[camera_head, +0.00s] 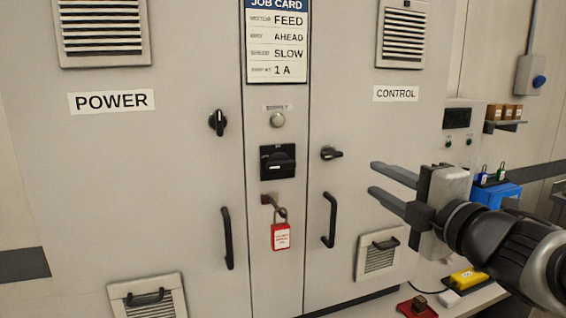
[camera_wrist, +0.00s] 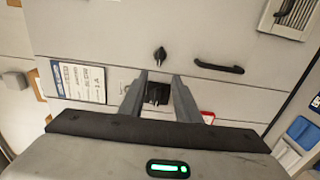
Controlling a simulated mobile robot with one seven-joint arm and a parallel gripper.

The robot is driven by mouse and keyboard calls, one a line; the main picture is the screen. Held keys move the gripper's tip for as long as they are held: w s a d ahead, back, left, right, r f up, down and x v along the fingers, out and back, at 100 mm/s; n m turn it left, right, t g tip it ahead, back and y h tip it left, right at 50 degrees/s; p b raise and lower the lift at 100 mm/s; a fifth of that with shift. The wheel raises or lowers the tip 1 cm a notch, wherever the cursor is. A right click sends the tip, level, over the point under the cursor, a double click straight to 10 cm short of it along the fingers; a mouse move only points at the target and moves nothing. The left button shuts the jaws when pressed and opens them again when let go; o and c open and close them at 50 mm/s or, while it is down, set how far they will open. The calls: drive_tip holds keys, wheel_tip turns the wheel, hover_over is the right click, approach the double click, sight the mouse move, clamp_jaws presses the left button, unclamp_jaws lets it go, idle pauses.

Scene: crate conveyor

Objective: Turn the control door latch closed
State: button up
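The control door latch (camera_head: 331,153) is a small black knob on the door under the CONTROL label (camera_head: 396,94). Its lever lies about level, pointing right in the head view. In the wrist view the latch (camera_wrist: 160,56) shows just beyond my fingertips. My gripper (camera_head: 382,180) is open and empty, to the right of the latch in the head view, its two fingers pointing left towards the cabinet. In the wrist view my gripper (camera_wrist: 160,77) frames the black switch (camera_wrist: 157,95) of the middle panel between its fingers. The fingers appear apart from the latch.
The control door has a black handle (camera_head: 330,220). The middle panel carries a black rotary switch (camera_head: 278,162) and a red padlock tag (camera_head: 281,236). The POWER door's latch (camera_head: 218,122) stands upright. A blue bin (camera_head: 496,194) and a yellow box (camera_head: 467,279) are at the right.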

sight(334, 156)
drive_tip(key=x, duration=1.7)
drive_tip(key=shift+d, duration=0.1)
clamp_jaws()
